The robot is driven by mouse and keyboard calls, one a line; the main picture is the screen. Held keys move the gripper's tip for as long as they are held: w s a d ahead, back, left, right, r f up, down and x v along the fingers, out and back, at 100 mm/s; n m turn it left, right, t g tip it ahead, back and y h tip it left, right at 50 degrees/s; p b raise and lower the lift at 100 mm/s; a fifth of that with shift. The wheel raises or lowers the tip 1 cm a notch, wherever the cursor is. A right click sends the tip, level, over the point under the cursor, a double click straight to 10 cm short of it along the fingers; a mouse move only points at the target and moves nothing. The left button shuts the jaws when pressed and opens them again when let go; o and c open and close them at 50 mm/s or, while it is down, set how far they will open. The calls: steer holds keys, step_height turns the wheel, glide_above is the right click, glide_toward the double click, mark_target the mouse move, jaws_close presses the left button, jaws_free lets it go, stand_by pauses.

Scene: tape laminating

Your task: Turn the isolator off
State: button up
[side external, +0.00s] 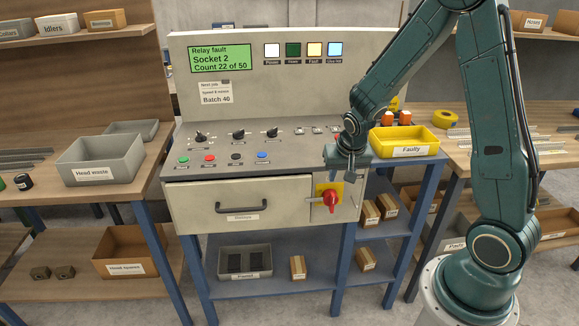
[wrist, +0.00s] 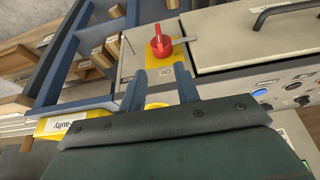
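The isolator is a red rotary handle (side external: 331,199) on a yellow plate, on the cabinet front to the right of the drawer. The handle looks close to upright in the side view. My gripper (side external: 342,176) is just above the isolator, near the console's front edge, apart from the handle. In the wrist view my gripper (wrist: 162,86) has its two fingers apart with nothing between them, pointing toward the isolator.
A drawer (side external: 235,204) with a dark handle is left of the isolator. Knobs and coloured buttons (side external: 209,157) line the console top. A yellow "Faulty" bin (side external: 404,143) is right of my gripper. The console display (side external: 220,58) reads "Relay fault, Socket 2". Space before the cabinet is free.

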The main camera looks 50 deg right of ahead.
steer(key=s+a+r+n, duration=0.2)
steer(key=s+a+r, duration=0.1)
steer(key=r, duration=0.4)
steer(key=s+a+r+n+t+y, duration=0.1)
steer(key=s+a+r, duration=0.2)
steer(key=a+r, duration=0.2)
steer(key=shift+s+a+r+n+y, duration=0.3)
steer(key=shift+s+r+n, duration=0.1)
steer(key=shift+r, duration=0.65)
steer(key=shift+r, duration=0.1)
steer(key=s+a+r+n, duration=0.2)
steer(key=s+a+r, duration=0.1)
steer(key=s, duration=0.3)
steer(key=s+a+r+n+t+y, duration=0.1)
steer(key=s+a+r+n, duration=0.2)
steer(key=s, duration=0.2)
steer(key=shift+s+y, duration=0.3)
steer(key=shift+s, duration=0.05)
steer(key=shift+w, duration=0.15)
